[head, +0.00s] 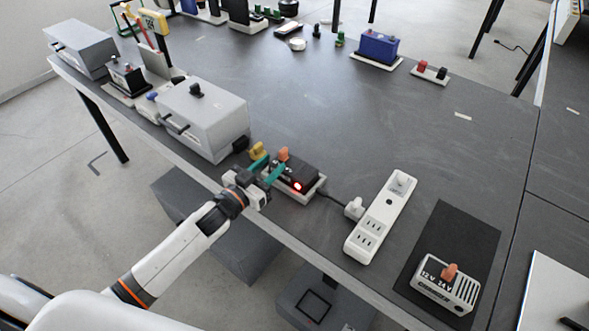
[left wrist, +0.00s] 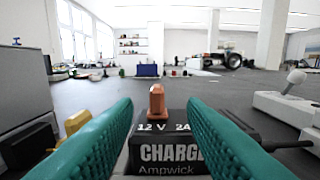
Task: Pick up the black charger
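The black charger (head: 301,175) sits on a white base near the table's front edge, with an orange knob on top and a red light on its front corner. In the left wrist view the charger (left wrist: 165,153) is straight ahead, with "12 V 2A" and "CHARGE" lettering. My left gripper (head: 267,168) is open at the charger's near left side. Its teal fingers stand apart, one on each side of the knob and lettering in the left wrist view; I cannot tell whether they touch it. My right gripper is not in view.
A dark cable runs from the charger to a white power strip (head: 372,228) on the right. A yellow clip (head: 257,150) and a large grey box (head: 203,118) stand close on the left. A white charger (head: 447,284) lies on a black mat (head: 452,232). The table's middle is clear.

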